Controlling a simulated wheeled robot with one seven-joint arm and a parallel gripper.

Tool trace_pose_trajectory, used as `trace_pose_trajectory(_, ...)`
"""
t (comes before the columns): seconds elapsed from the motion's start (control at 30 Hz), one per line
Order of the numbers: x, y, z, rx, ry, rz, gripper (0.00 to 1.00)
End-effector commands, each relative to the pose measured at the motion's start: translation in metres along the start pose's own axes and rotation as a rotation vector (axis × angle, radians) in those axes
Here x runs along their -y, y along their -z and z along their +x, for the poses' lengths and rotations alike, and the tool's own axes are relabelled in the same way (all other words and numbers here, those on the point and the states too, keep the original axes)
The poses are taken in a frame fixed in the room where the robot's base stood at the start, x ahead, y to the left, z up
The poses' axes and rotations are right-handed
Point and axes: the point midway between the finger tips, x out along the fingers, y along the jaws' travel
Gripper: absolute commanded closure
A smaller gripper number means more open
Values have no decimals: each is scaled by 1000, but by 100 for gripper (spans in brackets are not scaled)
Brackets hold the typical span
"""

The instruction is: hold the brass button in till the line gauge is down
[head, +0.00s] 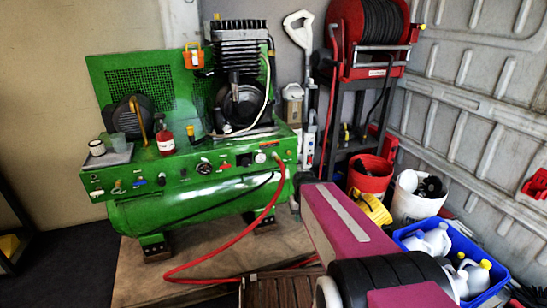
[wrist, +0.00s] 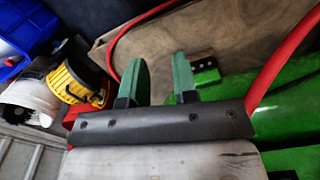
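The green compressor (head: 200,205) stands at left centre in the head view, with a row of small controls along its front panel. A small white-faced dial (head: 260,158) sits near the panel's right end; its needle is too small to read. A round black-rimmed control (head: 204,168) is near the middle. I cannot tell which small fitting is the brass button. In the wrist view my gripper (wrist: 159,72) is open and empty, its two green fingers apart above the floor board beside the green tank (wrist: 285,115). In the head view my arm hides the gripper.
A red hose (head: 262,226) loops from the panel's right end to the floor, and shows near my gripper in the wrist view (wrist: 280,60). Right of my arm are a red bucket (head: 369,183), a yellow reel (head: 370,207), a white bucket (head: 414,208) and a blue crate (head: 486,294).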

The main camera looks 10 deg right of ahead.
Motion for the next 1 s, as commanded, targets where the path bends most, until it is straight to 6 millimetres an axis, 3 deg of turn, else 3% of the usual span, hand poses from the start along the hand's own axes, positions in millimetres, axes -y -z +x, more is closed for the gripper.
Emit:
trace_pose_trajectory(0.03, 0, 0, 0, 0, 0, 0, 90)
trace_pose_trajectory(0.07, 0, 0, 0, 0, 0, 0, 100)
trace_pose_trajectory(1.0, 0, 0, 0, 0, 0, 0, 100)
